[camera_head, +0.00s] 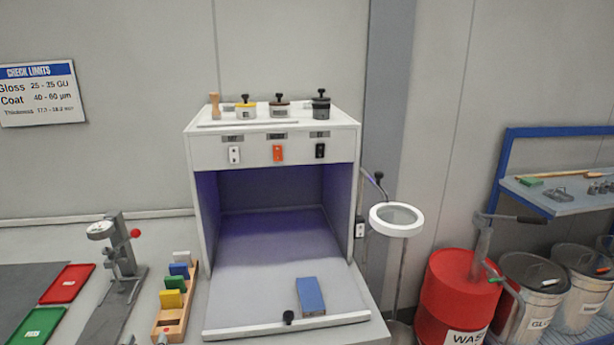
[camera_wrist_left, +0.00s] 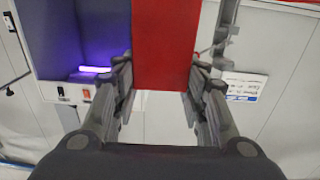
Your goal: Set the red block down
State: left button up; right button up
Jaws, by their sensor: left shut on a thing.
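The red block (camera_wrist_left: 166,42) fills the top middle of the left wrist view, seen close up. My left gripper (camera_wrist_left: 162,85) is shut on it, with one finger on each side. The far end of the block is cut off by the picture's edge. The red block is not seen in the head view. My right gripper is in neither view.
A wooden rack (camera_head: 160,329) holds several coloured blocks. A white booth (camera_head: 275,152) with a purple-lit inside has a blue block (camera_head: 310,295) on its floor. Red (camera_head: 67,283) and green (camera_head: 38,324) trays lie left, beside a gauge stand (camera_head: 122,262). A red waste drum (camera_head: 458,295) stands right.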

pick_arm(q)
jog(key=s+d+r+m+h, duration=0.1)
jog(key=d+r+m+h, duration=0.2)
jog(key=d, duration=1.1)
jog(key=s+f, duration=0.2)
jog(key=s, duration=0.6)
jog(key=shift+f+n, duration=0.15)
jog(key=shift+n, duration=0.25)
jog(key=shift+h, duration=0.4)
jog(key=w+d+r+m+g+h, duration=0.2)
jog(key=w+d+m+g+h, duration=0.2)
jog(key=d+m+h, duration=0.2)
jog(key=w+d+r+m+g+h, duration=0.3)
jog(key=w+d+m+g+h, duration=0.1)
jog(key=d+h, duration=0.5)
jog(key=shift+d+m+g+h, duration=0.3)
jog(key=shift+d+m+g, duration=0.5)
jog(key=shift+m, duration=0.5)
jog(key=shift+m, duration=0.3)
jog(key=shift+s+a+m+g+h, duration=0.15)
jog(key=shift+a+m+g+h, duration=0.4)
jog(key=shift+g, duration=0.6)
jog(key=shift+s+a+m+g+h, duration=0.15)
jog(key=shift+a+m+g, duration=0.2)
jog(key=shift+m+g, duration=0.6)
jog(key=shift+s+a+m+g+h, duration=0.15)
jog(key=shift+a+m+g+h, duration=0.25)
jog(key=shift+g, duration=0.9)
